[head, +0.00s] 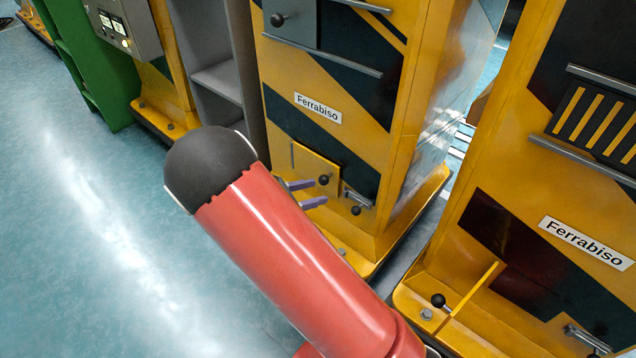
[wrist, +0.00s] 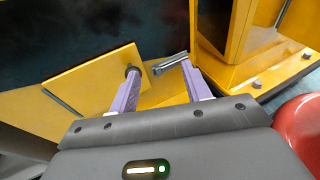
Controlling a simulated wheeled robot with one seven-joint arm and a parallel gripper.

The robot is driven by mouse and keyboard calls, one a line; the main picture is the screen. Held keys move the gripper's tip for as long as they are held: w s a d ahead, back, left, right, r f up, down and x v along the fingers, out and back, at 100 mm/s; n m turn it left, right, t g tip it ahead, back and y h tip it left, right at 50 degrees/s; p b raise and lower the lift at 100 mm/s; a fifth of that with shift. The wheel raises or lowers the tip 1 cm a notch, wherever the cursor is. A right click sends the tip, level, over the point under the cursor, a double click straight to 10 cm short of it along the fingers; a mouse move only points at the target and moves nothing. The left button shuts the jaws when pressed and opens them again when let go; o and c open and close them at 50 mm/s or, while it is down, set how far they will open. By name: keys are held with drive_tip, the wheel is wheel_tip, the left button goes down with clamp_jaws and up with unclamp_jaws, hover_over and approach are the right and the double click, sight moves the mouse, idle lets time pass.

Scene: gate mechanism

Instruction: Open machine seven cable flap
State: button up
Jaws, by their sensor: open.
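The small yellow flap (head: 308,163) is low on the middle yellow-and-black machine (head: 345,130), with a black knob (head: 323,180) near its right edge. I cannot tell whether it stands slightly ajar. In the wrist view the flap (wrist: 85,88) is on the left, with a grey rod along its left side and the knob (wrist: 130,69) by my left fingertip. A metal latch bar (wrist: 170,63) lies between the fingertips, farther off. My gripper (head: 306,194) is open and empty in front of the flap; contact with the knob is unclear. No machine number is readable.
A second yellow machine (head: 540,190) stands at the right, with a similar yellow flap (head: 474,291) standing out edge-on. A grey cabinet (head: 215,60) and a green shelf (head: 95,70) are at the left. The blue floor (head: 80,220) is clear at the left.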

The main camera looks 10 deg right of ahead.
drive_tip(key=w+a+f+n+t+h, duration=0.1)
drive_tip(key=w+a+f+n+t, duration=0.2)
drive_tip(key=f+n+t, duration=0.1)
drive_tip(key=x, duration=0.7)
drive_tip(key=shift+d+r, duration=0.2)
drive_tip(key=shift+r, duration=0.05)
drive_tip(key=shift+s, duration=0.1)
clamp_jaws()
